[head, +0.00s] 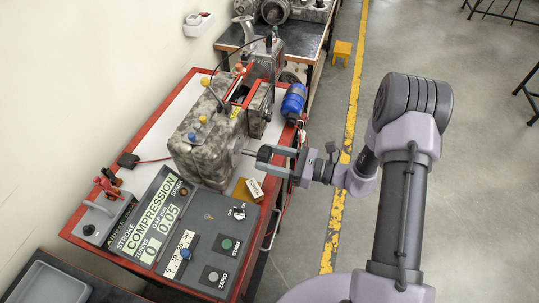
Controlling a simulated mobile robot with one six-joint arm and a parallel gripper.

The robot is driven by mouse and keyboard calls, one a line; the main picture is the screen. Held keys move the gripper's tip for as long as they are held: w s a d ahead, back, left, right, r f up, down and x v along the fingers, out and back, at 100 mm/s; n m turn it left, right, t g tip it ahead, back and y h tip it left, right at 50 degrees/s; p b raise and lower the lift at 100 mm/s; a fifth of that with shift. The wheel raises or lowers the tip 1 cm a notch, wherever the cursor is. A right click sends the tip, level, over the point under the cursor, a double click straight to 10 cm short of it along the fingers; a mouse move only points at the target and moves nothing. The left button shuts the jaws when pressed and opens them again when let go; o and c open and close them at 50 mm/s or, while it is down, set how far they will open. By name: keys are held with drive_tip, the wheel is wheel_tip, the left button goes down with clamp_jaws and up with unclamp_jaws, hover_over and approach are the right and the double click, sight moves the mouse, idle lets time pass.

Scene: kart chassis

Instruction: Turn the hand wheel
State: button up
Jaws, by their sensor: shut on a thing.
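A grey, mottled engine block (190,150) stands on the red-edged bench in the head view. My gripper (260,158) is at the block's right side, reaching in from the right. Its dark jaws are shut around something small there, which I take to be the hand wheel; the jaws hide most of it. A thin shaft-like line shows between the block and the jaws. The display panel (152,214) in front of the block reads "COMPRESSION", "TURNS 0" and "GAP 0.05".
A small tan box (247,191) lies just below my gripper. A blue cylinder (293,103) is behind it. A control panel (207,248) with START and ZERO buttons is at the bench's front. A red clamp tool (107,186) is at left. Open floor lies to the right.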

drive_tip(key=m+p, duration=0.2)
drive_tip(key=m, duration=0.2)
drive_tip(key=shift+r, duration=0.1)
drive_tip(key=m+p, duration=0.2)
drive_tip(key=m, duration=0.3)
drive_tip(key=m+p, duration=0.2)
drive_tip(key=m, duration=0.2)
drive_tip(key=shift+m, duration=0.3)
drive_tip(key=m+p, duration=0.1)
drive_tip(key=m, duration=0.3)
drive_tip(key=m+p, duration=0.1)
drive_tip(key=m, duration=0.4)
drive_tip(key=m+p, duration=0.1)
drive_tip(key=m, duration=0.3)
drive_tip(key=shift+m, duration=0.3)
drive_tip(key=m, duration=0.5)
drive_tip(key=shift+p, duration=0.3)
drive_tip(key=shift+m, duration=2.3)
